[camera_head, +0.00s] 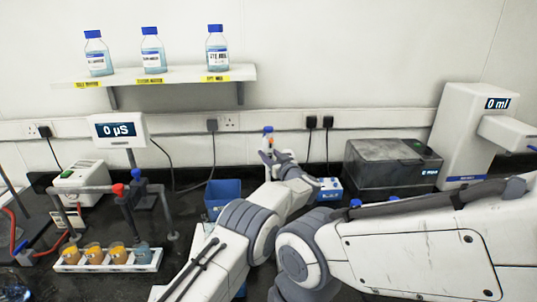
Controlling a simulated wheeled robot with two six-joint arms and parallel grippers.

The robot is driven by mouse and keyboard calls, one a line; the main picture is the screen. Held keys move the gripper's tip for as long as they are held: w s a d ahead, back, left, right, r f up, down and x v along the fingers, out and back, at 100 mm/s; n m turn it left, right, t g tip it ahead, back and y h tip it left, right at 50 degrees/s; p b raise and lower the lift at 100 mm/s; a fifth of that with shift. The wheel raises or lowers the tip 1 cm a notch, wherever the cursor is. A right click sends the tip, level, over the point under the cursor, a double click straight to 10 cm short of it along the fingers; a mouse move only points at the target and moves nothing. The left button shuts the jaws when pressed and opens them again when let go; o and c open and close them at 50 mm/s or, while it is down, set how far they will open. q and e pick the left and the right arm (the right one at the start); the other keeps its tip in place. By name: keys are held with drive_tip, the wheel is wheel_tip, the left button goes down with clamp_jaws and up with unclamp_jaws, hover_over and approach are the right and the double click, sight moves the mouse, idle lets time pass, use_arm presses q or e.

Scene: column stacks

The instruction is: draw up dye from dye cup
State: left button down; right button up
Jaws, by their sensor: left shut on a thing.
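My left gripper (270,152) is raised at the centre, in front of the back wall. It is shut on a small upright thing with a blue top (268,131); the gripper hides most of it, so I cannot tell its full shape. A white rack (72,267) at the lower left holds several small vessels with orange contents (94,254) and one with blue-grey contents (142,253). I cannot tell which vessel is the dye cup. The held thing is well apart from this rack. My right gripper does not show.
A blue bin (222,190) and a small blue-and-white box (329,187) stand near my left arm. A dark lidded machine (392,165) and a white dispenser reading 0 ml (466,125) stand at the right. A shelf (160,75) bears three blue-capped bottles.

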use_arm(q)
drive_tip(key=shift+f+b, duration=0.6)
drive_tip(key=shift+f, duration=0.4)
